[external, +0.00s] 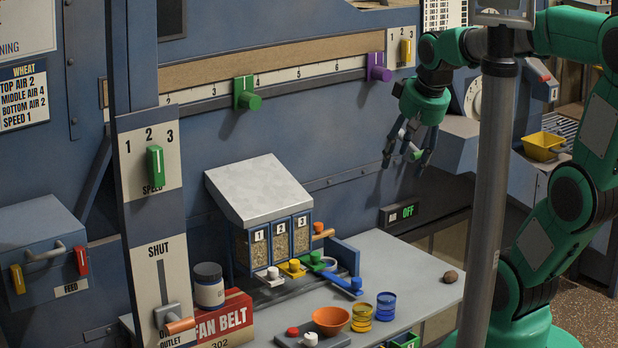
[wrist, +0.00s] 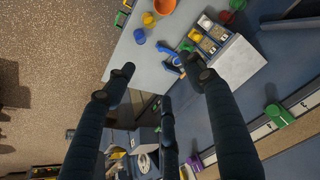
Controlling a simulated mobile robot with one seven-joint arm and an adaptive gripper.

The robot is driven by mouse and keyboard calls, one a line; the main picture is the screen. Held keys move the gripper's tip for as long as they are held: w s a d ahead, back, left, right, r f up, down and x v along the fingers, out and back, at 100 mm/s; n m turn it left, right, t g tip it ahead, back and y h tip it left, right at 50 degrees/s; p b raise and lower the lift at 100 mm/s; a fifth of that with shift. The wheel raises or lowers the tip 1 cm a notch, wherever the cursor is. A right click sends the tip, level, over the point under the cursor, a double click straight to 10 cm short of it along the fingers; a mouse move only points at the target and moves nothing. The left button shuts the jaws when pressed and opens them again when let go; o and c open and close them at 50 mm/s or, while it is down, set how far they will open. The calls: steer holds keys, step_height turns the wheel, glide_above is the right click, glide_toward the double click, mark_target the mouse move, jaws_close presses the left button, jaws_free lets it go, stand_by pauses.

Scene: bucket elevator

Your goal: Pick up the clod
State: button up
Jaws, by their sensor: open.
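The clod (external: 450,277) is a small brown lump lying on the grey bench top (external: 405,262), near its right edge. My gripper (external: 408,156) is open and empty, up in the air above and to the left of the clod, in front of the blue machine wall. In the wrist view my gripper (wrist: 166,82) shows three dark fingers spread apart over the bench end. I cannot make out the clod in the wrist view; a finger may hide it.
On the bench stand an orange bowl (external: 331,320), yellow (external: 362,318) and blue (external: 386,306) cups, and a sample box (external: 270,222) with coloured slides. Sliders with green (external: 246,93) and purple (external: 378,67) knobs project from the wall. A grey post (external: 492,190) stands in the foreground. The bench around the clod is clear.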

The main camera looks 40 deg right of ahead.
steer(key=w+d+f+m+g+p, duration=0.1)
steer(key=w+d+f+m, duration=0.2)
steer(key=w+d+f, duration=0.55)
steer(key=w+d+f+m+g, duration=0.1)
steer(key=w+d+f+m, duration=0.35)
steer(key=d, duration=0.65)
steer(key=w+d+f+m+g, duration=0.1)
steer(key=d+f+m, duration=0.3)
steer(key=d+f, duration=1.4)
step_height(320, 180, down, 4)
steer(key=shift+w+d+f+g+y+p, duration=0.1)
steer(key=shift+w+d+g+y+p, duration=0.2)
steer(key=shift+d+g+p, duration=0.15)
steer(key=shift+a+m, duration=0.1)
steer(key=shift+m, duration=0.15)
steer(key=b, duration=0.1)
glide_above(451, 271)
steer(key=shift+s+f, duration=0.2)
steer(key=shift+f, duration=4)
steer(key=shift+a, duration=0.1)
